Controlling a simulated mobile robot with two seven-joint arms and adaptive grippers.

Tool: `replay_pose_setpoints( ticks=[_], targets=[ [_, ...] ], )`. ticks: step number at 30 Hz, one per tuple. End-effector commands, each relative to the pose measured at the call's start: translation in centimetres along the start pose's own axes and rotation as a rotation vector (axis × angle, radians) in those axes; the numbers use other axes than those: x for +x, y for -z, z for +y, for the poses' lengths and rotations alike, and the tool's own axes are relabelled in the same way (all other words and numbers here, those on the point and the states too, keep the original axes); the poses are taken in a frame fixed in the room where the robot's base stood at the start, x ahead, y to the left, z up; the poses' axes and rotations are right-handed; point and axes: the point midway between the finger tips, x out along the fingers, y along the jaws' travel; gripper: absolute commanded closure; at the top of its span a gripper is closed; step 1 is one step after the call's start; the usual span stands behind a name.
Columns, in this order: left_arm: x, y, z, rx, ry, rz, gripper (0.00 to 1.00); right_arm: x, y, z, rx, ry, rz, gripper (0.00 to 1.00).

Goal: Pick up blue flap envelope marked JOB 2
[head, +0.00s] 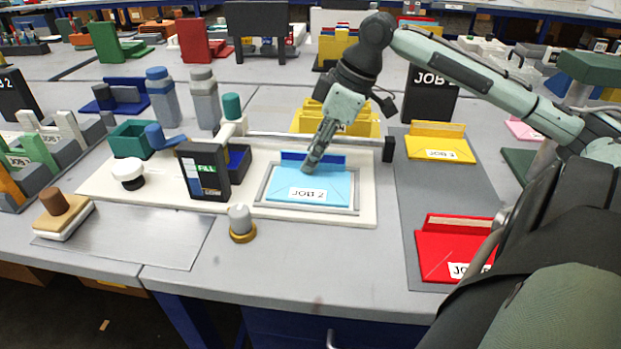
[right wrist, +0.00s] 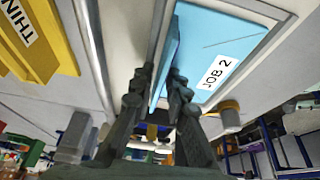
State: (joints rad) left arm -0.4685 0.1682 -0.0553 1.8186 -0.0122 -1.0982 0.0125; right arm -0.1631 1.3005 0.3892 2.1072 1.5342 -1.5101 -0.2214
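The light blue envelope marked JOB 2 (head: 308,190) lies in a grey frame on the white plotter bed, its dark blue flap (head: 333,160) raised along the back edge. It also shows in the right wrist view (right wrist: 230,38). My right gripper (head: 309,170) reaches down from behind at the flap. In the right wrist view its two fingers (right wrist: 162,78) are close together, one on each side of the raised flap. I cannot tell whether both pads touch it. The fingers hide part of the flap. My left gripper is not in view.
A yellow envelope (head: 440,146) and a red one (head: 440,252) lie on the grey mat at right. A grey-capped knob (head: 240,220) stands in front.

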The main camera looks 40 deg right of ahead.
Motion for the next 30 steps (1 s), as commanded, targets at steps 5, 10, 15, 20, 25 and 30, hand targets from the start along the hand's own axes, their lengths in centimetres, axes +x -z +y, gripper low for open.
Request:
replay_pose_setpoints(
  ticks=[5, 10, 15, 20, 25, 30],
  targets=[
    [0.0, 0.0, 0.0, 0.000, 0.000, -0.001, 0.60, 0.0, 0.0, 0.0, 0.000, 0.000, 0.001, 0.85],
    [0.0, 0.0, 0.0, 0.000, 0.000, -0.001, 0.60, 0.0, 0.0, 0.0, 0.000, -0.001, 0.001, 1.00],
    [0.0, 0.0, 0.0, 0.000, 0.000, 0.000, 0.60, 0.0, 0.0, 0.0, 0.000, -0.001, 0.001, 1.00],
    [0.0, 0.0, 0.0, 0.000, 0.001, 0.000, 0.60, 0.0, 0.1, 0.0, 0.000, -0.001, 0.001, 1.00],
    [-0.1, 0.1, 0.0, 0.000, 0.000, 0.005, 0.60, -1.3, 0.6, 0.1, -0.001, -0.004, 0.003, 1.00],
    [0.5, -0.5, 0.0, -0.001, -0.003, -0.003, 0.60, -4.5, 1.9, 0.1, -0.004, -0.007, 0.003, 1.00]
  ],
)
